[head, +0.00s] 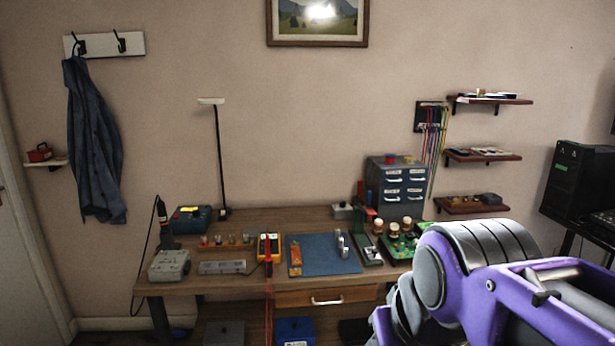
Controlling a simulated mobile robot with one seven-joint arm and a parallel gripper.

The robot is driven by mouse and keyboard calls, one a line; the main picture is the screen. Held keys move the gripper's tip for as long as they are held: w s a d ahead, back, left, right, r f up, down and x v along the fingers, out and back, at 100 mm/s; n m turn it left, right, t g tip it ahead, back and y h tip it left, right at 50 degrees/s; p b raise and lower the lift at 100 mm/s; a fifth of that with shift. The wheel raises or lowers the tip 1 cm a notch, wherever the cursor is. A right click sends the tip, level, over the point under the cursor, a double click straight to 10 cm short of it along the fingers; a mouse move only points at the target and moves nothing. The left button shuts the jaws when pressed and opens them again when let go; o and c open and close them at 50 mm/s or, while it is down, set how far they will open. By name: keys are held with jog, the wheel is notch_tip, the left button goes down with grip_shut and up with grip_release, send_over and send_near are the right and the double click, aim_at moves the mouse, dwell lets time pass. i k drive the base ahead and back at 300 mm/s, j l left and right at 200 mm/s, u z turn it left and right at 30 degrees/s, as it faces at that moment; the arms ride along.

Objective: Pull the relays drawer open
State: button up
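A small grey drawer cabinet (378,186) stands on the back right of the workbench. It has several small drawers with pale handles, in two columns, and all look shut. Any labels are too small to read, so I cannot tell which drawer is the relays drawer. A wider wooden drawer (290,299) with a pale bar handle sits under the bench top and looks shut. My purple and grey arm fills the lower right. My gripper is not in view.
The wooden workbench (290,214) carries a blue mat (318,262), a yellow multimeter (269,246), and green circuit boards (405,252) in front of the cabinet. Coloured cables (432,150) hang on the wall right of the cabinet. Wall shelves (484,156) are farther right.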

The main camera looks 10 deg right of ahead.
aim_at(390, 177)
jog(key=i+l, duration=0.45)
jog(key=l, duration=0.15)
jog(key=i+l, duration=0.5)
jog(key=l, duration=0.05)
